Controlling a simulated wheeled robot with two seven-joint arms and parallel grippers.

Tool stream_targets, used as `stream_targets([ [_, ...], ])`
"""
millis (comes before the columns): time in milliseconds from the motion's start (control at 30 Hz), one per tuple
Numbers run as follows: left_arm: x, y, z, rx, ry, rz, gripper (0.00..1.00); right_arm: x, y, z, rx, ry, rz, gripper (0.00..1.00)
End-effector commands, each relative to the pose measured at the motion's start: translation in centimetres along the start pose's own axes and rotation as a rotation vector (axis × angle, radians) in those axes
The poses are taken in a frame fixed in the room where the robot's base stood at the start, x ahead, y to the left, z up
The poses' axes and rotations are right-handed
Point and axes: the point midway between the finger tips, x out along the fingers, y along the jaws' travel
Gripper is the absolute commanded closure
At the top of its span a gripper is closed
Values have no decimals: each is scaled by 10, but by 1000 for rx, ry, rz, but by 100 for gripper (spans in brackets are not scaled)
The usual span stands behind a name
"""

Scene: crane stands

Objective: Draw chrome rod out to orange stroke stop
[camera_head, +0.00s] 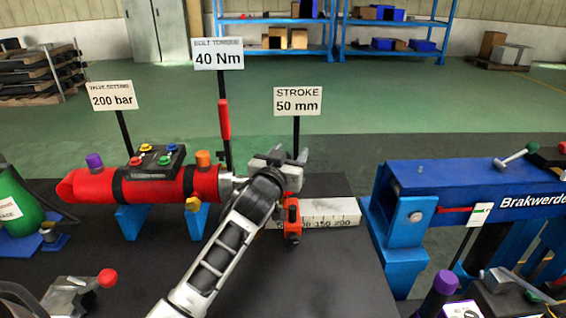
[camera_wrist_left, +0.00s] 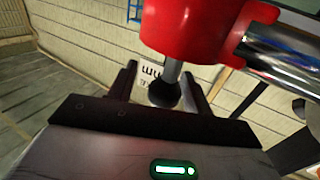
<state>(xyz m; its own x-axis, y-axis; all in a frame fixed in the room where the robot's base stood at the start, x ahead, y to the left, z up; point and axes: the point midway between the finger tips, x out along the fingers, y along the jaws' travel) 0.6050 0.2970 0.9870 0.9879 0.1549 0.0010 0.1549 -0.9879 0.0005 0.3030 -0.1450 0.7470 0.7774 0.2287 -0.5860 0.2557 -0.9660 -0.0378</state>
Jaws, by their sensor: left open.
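The red cylinder (camera_head: 80,186) lies on blue supports at the left, with a short piece of chrome rod (camera_head: 228,184) showing at its right end. My left gripper (camera_head: 283,160) is over the rod's far part and hides it. The orange stop (camera_head: 292,222) stands beside the white scale (camera_head: 335,212), just right of my wrist. In the left wrist view, a red fitting (camera_wrist_left: 190,30) joins the chrome rod (camera_wrist_left: 285,58). A black ball knob (camera_wrist_left: 165,93) on a grey stem is between my open left fingers (camera_wrist_left: 160,88), with gaps visible. My right gripper is not in view.
Signs on posts, including the stroke sign (camera_head: 297,101) reading 50 mm, stand behind the cylinder. A red lever (camera_head: 224,119) rises near the rod. A blue crane beam (camera_head: 450,186) is at the right. The black bench (camera_head: 340,280) is clear in front of the scale.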

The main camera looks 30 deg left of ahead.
Motion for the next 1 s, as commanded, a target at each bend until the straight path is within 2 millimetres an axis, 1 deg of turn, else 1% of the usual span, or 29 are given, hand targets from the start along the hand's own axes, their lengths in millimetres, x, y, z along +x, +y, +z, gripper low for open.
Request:
stream_targets([
  [167, -24, 0, 2, -1, -1, 1, 50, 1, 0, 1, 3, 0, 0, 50],
  [267, -47, 0, 2, -1, -1, 2, 50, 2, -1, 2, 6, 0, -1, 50],
  [400, -83, 0, 2, -3, -2, 1, 50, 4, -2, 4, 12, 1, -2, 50],
  [600, -126, 1, 2, -3, -2, 2, 50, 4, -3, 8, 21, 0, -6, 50],
  [700, -141, 1, 2, -2, -2, 2, 50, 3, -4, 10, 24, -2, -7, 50],
  [800, -151, 1, 1, -2, 0, 2, 50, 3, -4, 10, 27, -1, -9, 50],
  [1000, -157, 1, 0, -1, 1, 2, 50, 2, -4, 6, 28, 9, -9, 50],
])
